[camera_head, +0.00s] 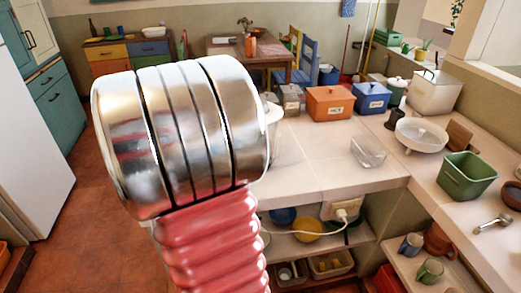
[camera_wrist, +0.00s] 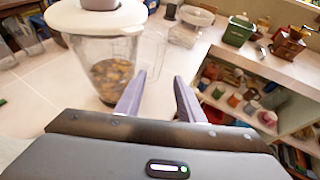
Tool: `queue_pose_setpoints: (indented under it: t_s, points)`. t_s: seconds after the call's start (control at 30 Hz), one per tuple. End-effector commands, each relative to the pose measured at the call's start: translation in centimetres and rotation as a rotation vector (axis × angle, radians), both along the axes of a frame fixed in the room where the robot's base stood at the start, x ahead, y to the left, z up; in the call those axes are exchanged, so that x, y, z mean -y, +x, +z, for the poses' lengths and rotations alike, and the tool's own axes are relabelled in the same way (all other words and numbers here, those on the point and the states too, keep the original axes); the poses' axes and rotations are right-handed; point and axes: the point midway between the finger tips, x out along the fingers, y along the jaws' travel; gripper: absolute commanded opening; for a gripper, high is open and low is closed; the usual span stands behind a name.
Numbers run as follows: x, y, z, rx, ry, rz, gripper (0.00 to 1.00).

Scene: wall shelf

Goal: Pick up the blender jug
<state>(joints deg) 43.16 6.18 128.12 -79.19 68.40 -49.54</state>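The blender jug (camera_wrist: 108,62) is clear, with a white lid and brown chunky contents. It stands upright on the pale tiled counter at the upper left of the wrist view. A clear shape beside it, perhaps its handle, is hard to make out. My gripper (camera_wrist: 158,92) is open and empty. Its two purple-grey fingers point towards the counter, with the jug ahead and to the left, outside the gap. In the head view my arm hides most of this area; a pale sliver at its right edge may be the jug.
A clear box (camera_head: 368,152) lies on the counter (camera_head: 318,180). Orange (camera_head: 330,104) and blue (camera_head: 372,99) boxes stand behind it. A green bin (camera_head: 467,177) is at the right. Shelves with mugs and bowls lie below the counter's edge.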

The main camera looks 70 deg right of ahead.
Motion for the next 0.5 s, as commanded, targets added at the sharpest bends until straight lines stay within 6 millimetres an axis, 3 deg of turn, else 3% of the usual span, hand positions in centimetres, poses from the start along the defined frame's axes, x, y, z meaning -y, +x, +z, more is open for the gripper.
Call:
queue_pose_setpoints:
  t_s: [0.3,0.5]
  points:
    - [3.0,-2.1,-1.6,0.000,0.001,-0.002,0.35]
    - [3.5,-2.4,-1.8,0.000,0.001,-0.001,0.35]
